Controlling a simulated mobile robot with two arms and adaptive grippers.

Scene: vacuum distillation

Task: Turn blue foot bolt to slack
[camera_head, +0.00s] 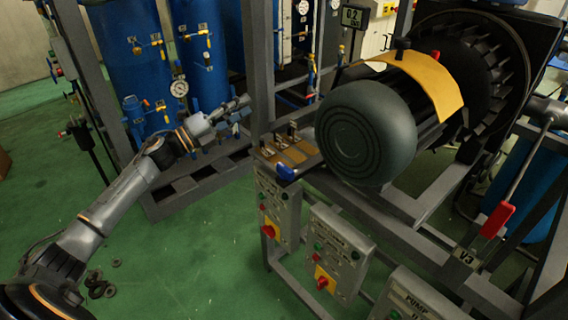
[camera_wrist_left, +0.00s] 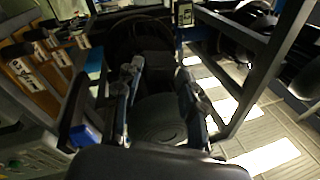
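A small blue piece (camera_head: 287,172), which looks like the blue foot bolt, sits at the near corner of the motor's mounting frame, beside a brown board. A blue piece (camera_wrist_left: 86,134) also shows at the lower left of the left wrist view. My left gripper (camera_head: 238,108) is up and to the left of the blue piece in the head view, apart from it, near a grey upright post. In the left wrist view its two fingers (camera_wrist_left: 160,88) are spread, with nothing held between them. My right gripper is out of view.
The large dark motor (camera_head: 367,132) stands right of the blue piece. Control boxes (camera_head: 338,248) with red knobs hang below it. Blue tanks (camera_head: 135,60) with a gauge stand behind my left arm. A red-handled lever (camera_head: 497,220) is at right. Green floor (camera_head: 190,255) is open at front left.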

